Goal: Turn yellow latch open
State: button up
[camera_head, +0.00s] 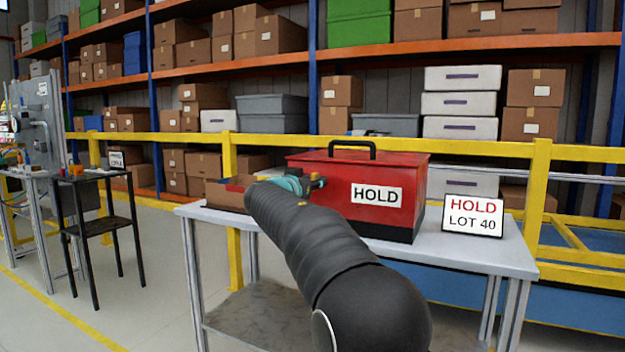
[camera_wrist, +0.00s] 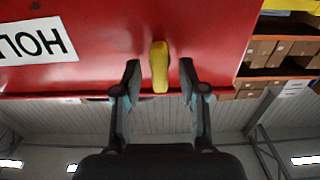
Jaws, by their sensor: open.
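The red toolbox (camera_head: 400,170) stands on the table, with a white HOLD label on its front and a black handle on top. In the wrist view the picture is upside down, and the red face (camera_wrist: 205,30) fills the upper part. The yellow latch (camera_wrist: 160,66) on it is a short bar running up and down in the picture. My gripper (camera_wrist: 159,72) is open, with one finger on each side of the latch and gaps between. In the head view my gripper (camera_head: 312,183) is at the toolbox's left front; my arm hides part of the box there.
The grey table (camera_head: 505,256) also bears an open brown carton (camera_head: 226,194) at left and a HOLD LOT 40 sign (camera_head: 472,216) at right. A yellow rail (camera_head: 480,152) runs behind, before shelves of boxes. A dark side table (camera_head: 105,226) stands at left.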

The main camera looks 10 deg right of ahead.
grip_shut()
jog(key=shift+f+n+b, duration=0.1)
jog(key=shift+n+b, duration=0.25)
jog(key=shift+n, duration=0.05)
jog(key=n, duration=0.8)
jog(key=n+b, duration=0.1)
jog(key=n, duration=0.8)
jog(key=shift+w+a+f, duration=0.1)
jog(key=shift+w+a, duration=0.05)
jog(key=shift+a, duration=0.05)
dwell(0.6)
